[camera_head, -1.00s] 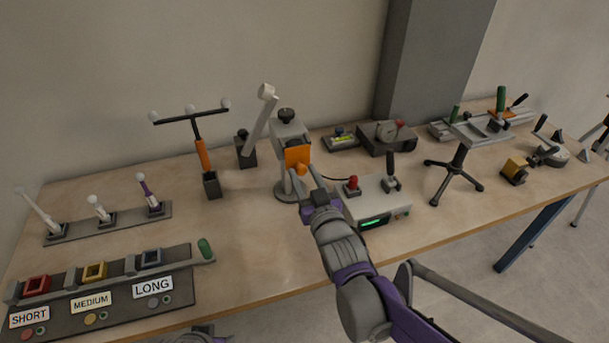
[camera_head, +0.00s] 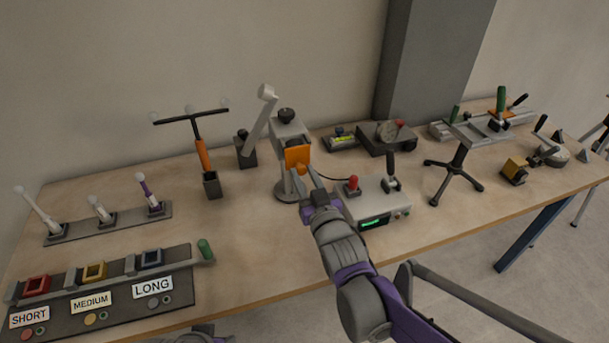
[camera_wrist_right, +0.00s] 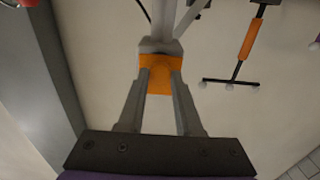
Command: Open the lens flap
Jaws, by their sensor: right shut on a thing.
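The orange lens flap (camera_head: 298,156) hangs at the front of a grey device head (camera_head: 289,132) on a stand with a round base (camera_head: 290,194). An orange knob shows at the flap's lower part. My right gripper (camera_head: 302,171) reaches up from below and is shut on the flap at its knob. In the right wrist view the orange flap (camera_wrist_right: 160,64) lies between the two finger ends (camera_wrist_right: 160,73), and the fingers cover its sides. The flap hangs roughly upright in front of the head. My left gripper cannot be made out.
Just right of my right gripper stands a control box (camera_head: 376,203) with a red knob, a lever and a green display. An orange-handled T-bar (camera_head: 203,154) and a tilted white lever (camera_head: 260,121) stand to the left. Bare tabletop (camera_head: 250,240) lies left of my right forearm.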

